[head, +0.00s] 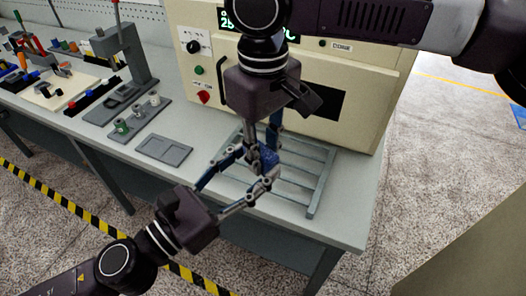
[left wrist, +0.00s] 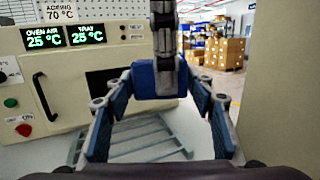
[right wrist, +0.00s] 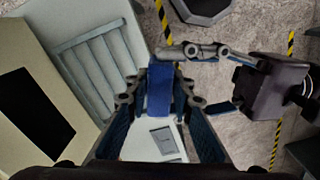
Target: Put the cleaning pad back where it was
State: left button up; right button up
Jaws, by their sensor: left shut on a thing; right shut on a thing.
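The blue cleaning pad (head: 266,158) is in the air above the grey slatted rack, in front of the oven. My left gripper (head: 256,167) reaches it from the lower left and is shut on it. My right gripper (head: 262,147) comes down from above and is shut on the same pad. In the left wrist view the pad (left wrist: 154,82) sits between my left fingers, with a right finger in front of it. In the right wrist view the pad (right wrist: 160,88) stands between my right fingers. A shallow grey tray (head: 164,149) lies empty on the bench left of the rack.
The slatted rack (head: 318,181) lies on the bench below the grippers. The cream oven (head: 350,125) stands behind. Left are a block with small spools (head: 152,113), a grey press (head: 121,50) and small parts.

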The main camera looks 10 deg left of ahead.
pick_arm(q)
jog(key=o, duration=1.1)
